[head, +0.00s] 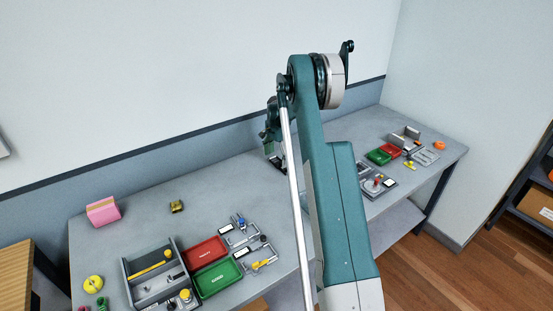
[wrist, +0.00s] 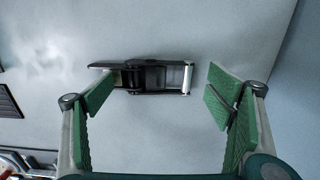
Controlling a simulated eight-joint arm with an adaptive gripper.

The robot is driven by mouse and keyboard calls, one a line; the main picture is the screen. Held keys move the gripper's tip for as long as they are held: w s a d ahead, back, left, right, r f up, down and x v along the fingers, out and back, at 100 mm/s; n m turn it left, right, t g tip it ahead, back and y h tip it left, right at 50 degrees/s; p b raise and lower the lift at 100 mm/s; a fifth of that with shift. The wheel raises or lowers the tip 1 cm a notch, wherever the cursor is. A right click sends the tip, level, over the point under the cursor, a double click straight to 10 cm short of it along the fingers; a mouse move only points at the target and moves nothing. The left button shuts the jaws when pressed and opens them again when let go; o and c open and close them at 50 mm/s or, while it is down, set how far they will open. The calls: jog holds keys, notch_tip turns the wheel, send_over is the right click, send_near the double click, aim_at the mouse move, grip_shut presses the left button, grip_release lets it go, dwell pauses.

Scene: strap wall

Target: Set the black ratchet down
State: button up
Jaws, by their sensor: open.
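The black ratchet (wrist: 155,75) lies flat on the grey bench top in the wrist view, with a pale bar at its right end. My gripper (wrist: 158,95) is open in the wrist view, its two green-padded fingers spread wide. The ratchet lies between the fingers and slightly beyond them. Its left end is close to the left fingertip, and I cannot tell if they touch. A clear gap shows between its right end and the right finger. In the head view my arm covers much of the bench, and the ratchet cannot be made out there.
On the bench (head: 140,218) stand a grey organiser (head: 130,268), a red tray (head: 206,251), a green tray (head: 217,277) and a pink block (head: 103,211). More small trays (head: 390,151) sit at the right end. The bench around the ratchet looks mostly clear.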

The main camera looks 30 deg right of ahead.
aim_at(276, 161)
jog(key=shift+r, duration=0.15)
notch_tip(276, 161, up, 12)
dwell(0.6)
dwell(0.4)
jog(key=shift+a, duration=0.1)
jog(key=s+a+r+n+t, duration=0.2)
jog(key=s+a+r+n, duration=0.2)
jog(key=s+a+r, duration=0.75)
jog(key=s+a+r+n+t, duration=0.1)
jog(key=s+a+r+n, duration=0.55)
jog(key=a+r, duration=0.7)
jog(key=s+a+n+t, duration=0.1)
jog(key=s+a, duration=0.5)
jog(key=s, duration=0.3)
jog(key=s+a+n+t, duration=0.1)
jog(key=s+a+n, duration=0.1)
jog(key=s+a, duration=0.55)
jog(key=s+a+f+n+t, duration=0.1)
jog(key=s+a+f+n, duration=0.1)
jog(key=s, duration=0.6)
jog(key=s+a+f+n+t, duration=0.1)
jog(key=s+a+f+n, duration=0.1)
jog(key=s+f, duration=0.3)
jog(key=s, duration=0.3)
jog(key=shift+a, duration=0.4)
